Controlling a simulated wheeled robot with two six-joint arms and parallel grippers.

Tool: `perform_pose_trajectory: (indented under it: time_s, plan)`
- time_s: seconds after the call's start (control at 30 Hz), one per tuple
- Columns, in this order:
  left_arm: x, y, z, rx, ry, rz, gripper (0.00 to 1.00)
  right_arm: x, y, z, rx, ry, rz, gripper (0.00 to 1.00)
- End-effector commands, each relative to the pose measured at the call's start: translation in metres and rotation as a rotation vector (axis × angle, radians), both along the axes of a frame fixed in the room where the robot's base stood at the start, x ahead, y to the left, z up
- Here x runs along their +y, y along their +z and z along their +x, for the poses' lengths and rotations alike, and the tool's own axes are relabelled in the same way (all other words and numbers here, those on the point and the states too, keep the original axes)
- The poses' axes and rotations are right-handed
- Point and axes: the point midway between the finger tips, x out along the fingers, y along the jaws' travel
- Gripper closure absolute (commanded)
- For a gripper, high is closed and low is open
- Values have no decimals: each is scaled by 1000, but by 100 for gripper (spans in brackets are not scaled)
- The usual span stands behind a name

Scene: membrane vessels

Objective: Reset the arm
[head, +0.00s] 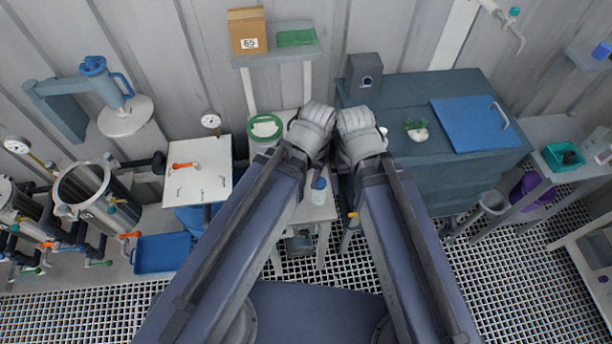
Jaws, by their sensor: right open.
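Both of my arms reach forward, nearly side by side, toward the back wall. My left gripper (317,114) is at the far end of the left arm, above the small grey table. Its fingers are hidden from this angle, so I cannot tell its opening. My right gripper (354,120) is just to its right, near the left edge of the dark cabinet. It is open, and I see nothing held in it. The two wrists are close together with a narrow gap between them.
A green-lidded white tub (265,128) stands just left of my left gripper. A white bottle with a blue cap (319,189) is between my forearms. A grey box (364,75) and a blue panel (470,124) are on the dark cabinet (440,172). Steel vessels (84,190) stand left.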

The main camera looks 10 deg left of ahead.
Motion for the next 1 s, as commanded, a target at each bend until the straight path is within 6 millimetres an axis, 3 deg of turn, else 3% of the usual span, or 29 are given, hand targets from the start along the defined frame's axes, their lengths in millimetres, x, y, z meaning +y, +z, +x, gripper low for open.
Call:
perform_pose_trajectory:
  time_s: [0.37,0.53,0.67,1.0]
  plan:
    - [-1,-1,-3,-3,28,3,53,0,-1,0,0,0,0,0]
    - [-1,-16,-3,-3,26,3,53,0,-16,0,0,1,0,0]
    - [-1,-43,-3,-4,25,4,53,0,-43,0,-1,2,-1,0]
    - [-1,-143,-2,-4,19,4,53,0,-143,0,-2,7,-1,0]
